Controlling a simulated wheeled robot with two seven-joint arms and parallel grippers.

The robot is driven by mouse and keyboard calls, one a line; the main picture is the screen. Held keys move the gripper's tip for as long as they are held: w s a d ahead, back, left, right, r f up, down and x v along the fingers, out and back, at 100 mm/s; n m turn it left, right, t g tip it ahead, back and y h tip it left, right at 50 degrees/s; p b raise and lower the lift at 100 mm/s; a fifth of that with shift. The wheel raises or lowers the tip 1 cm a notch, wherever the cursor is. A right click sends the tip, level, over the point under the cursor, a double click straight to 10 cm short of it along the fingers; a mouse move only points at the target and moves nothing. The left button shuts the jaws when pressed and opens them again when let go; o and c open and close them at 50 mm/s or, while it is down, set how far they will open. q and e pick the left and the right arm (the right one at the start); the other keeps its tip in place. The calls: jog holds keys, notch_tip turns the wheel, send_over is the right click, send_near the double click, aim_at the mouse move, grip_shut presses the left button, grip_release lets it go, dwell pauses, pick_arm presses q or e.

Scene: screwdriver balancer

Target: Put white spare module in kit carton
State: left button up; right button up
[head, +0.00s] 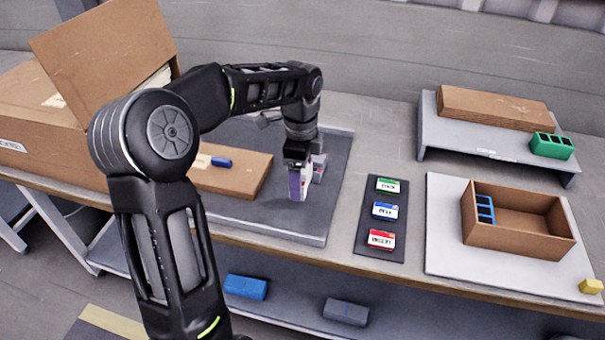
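My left gripper (300,165) points down over the grey mat (290,222) in the middle of the table. A small pale block with purple faces (299,186) shows directly below it, with a pinkish piece (320,167) just behind to the right. These may be the white spare module, but the wrist hides part of them; I cannot tell whether the fingers are closed on them. An open brown carton (560,245), likely the kit carton, stands on a white board at the right, with a blue divided insert (485,209) along its left wall. My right gripper is out of view.
A dark strip (381,252) with green, blue and red labelled cards lies between mat and carton. A grey riser (440,140) holds flat cardboard and a green holder (551,146). A yellow block (591,286) is near the right edge. A large open box (40,125) stands left.

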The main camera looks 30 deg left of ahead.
pick_arm(q)
jog(key=w+d+f+n, duration=0.1)
jog(key=d+n, duration=0.3)
jog(key=d, duration=0.1)
jog(key=w+d+f+n, duration=0.1)
jog(key=d+f+n, duration=0.1)
jog(key=d+n, duration=0.3)
jog(key=w+d+f+n, duration=0.1)
jog(key=d+n, duration=0.3)
jog(key=d, duration=0.2)
jog(key=shift+w+d+f+n, duration=0.2)
jog(key=shift+w+f+n, duration=0.1)
jog(key=shift+n, duration=0.1)
